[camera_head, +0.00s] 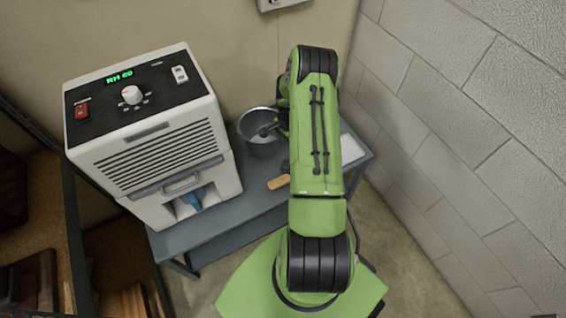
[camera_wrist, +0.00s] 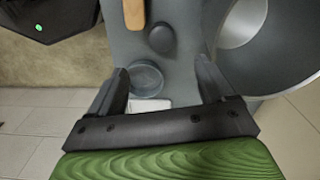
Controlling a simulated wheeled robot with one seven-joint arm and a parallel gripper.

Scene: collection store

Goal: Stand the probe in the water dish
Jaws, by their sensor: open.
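In the wrist view my gripper (camera_wrist: 161,66) is open above the grey bench, with nothing held between its fingers. A small round bluish dish (camera_wrist: 146,78), which looks like the water dish, shows between the fingers, close to the left one. A dark round-topped piece (camera_wrist: 162,39) stands just beyond the fingertips; I cannot tell whether it is the probe.
A grey bucket (camera_wrist: 268,40) stands at the right in the wrist view. A tan wooden piece (camera_head: 278,182) lies on the bench (camera_head: 215,225). A large dehumidifier (camera_head: 158,155) fills the bench's left. A white flat item (camera_head: 352,151) lies at the right, near the block wall (camera_head: 480,110).

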